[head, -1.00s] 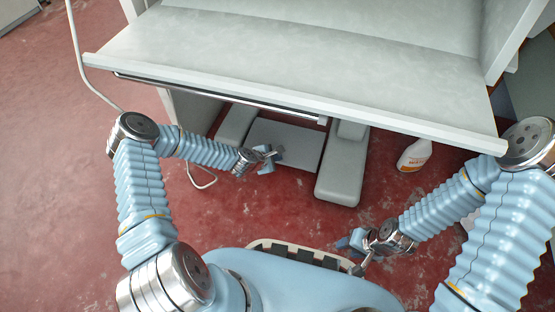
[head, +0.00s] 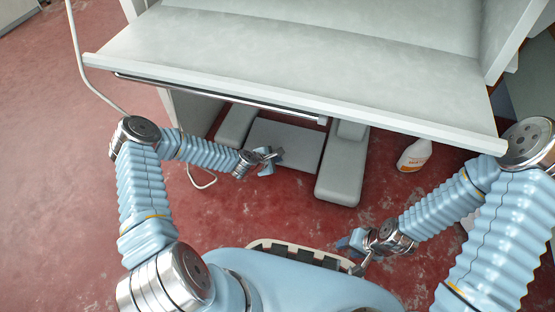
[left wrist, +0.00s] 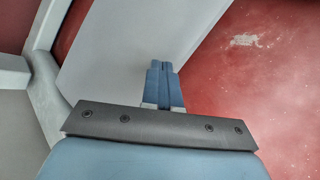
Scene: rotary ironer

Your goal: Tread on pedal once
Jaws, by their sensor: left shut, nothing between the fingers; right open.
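The pedal is the flat grey plate (head: 291,140) low under the rotary ironer, between its two grey feet. It also shows in the left wrist view as a broad pale plate (left wrist: 125,45). My left gripper (head: 272,160) is shut and empty at the pedal's near left part. In the left wrist view its blue fingertips (left wrist: 161,66) overlap the plate near its edge; I cannot tell whether they touch it. My right gripper (head: 349,243) is open and empty, out in front of the machine and apart from the pedal.
The ironer's wide grey top (head: 300,52) overhangs the pedal, with a metal bar (head: 220,97) under its front edge. The right foot (head: 341,175) sticks forward beside the pedal. A white bottle (head: 414,156) stands right of it.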

